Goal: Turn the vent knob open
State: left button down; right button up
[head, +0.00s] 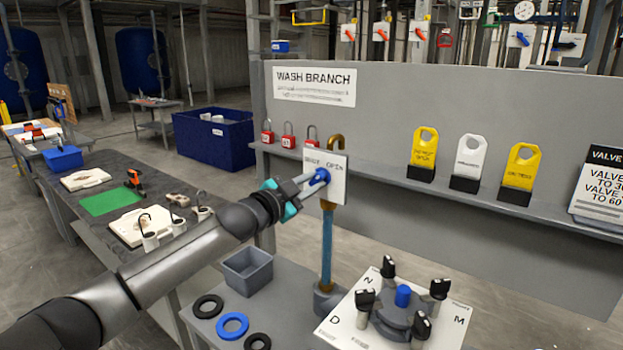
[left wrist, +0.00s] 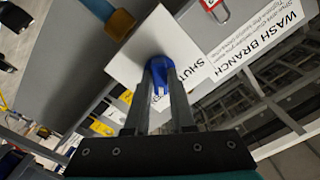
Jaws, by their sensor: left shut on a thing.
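The vent knob (head: 322,176) is blue and sits on a white plate (head: 338,188) with an OPEN label at its top right. The plate is fixed on an upright pipe (head: 326,245) with a brass bend at the top. My left gripper (head: 312,181) reaches in from the left and is shut on the knob. In the left wrist view the two fingers (left wrist: 160,92) close on the blue knob (left wrist: 157,70), with SHUT printed beside it on the plate (left wrist: 132,62). The fingers partly cover the knob. My right gripper is not in view.
A grey panel (head: 400,110) with a WASH BRANCH sign (head: 314,86) stands behind the pipe. Its shelf carries red padlocks (head: 288,136) and tags (head: 425,147). Below are a grey bin (head: 247,271), rings (head: 232,326) and a black-knobbed filter lid (head: 398,315).

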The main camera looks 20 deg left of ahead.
pick_arm(q)
jog(key=shift+m, duration=0.7)
jog(key=c, duration=0.8)
grip_release()
jog(key=shift+o, duration=0.2)
jog(key=shift+s, duration=0.1)
jog(key=b+v, duration=0.3)
jog(key=v, duration=1.2)
jog(key=shift+r, duration=0.1)
